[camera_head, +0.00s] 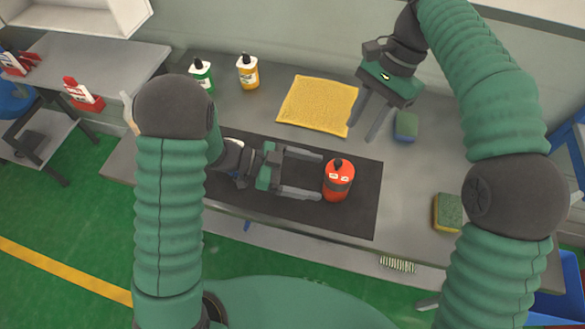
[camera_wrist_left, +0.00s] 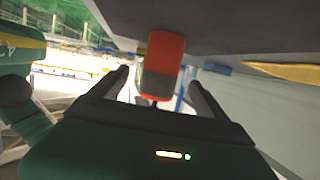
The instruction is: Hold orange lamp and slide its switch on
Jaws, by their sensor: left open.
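The orange lamp (camera_head: 337,185), with a black knob on top and a dark band, stands upright on a dark mat (camera_head: 358,222) on the bench. My left gripper (camera_head: 320,174) is open and points right, its fingertips close to the lamp's left side. In the left wrist view the lamp (camera_wrist_left: 166,50) appears ahead, in line with the gap between the open fingers (camera_wrist_left: 160,78). Contact cannot be told. The lamp's switch is not clear. My right gripper (camera_head: 362,130) is open and empty, pointing down above the bench behind the lamp.
A yellow cloth (camera_head: 315,103) lies at the back of the bench. A green-labelled bottle (camera_head: 202,74) and a yellow bottle (camera_head: 247,72) stand at the back left. A blue-green sponge (camera_head: 406,126) and a green-yellow sponge (camera_head: 447,212) lie on the right.

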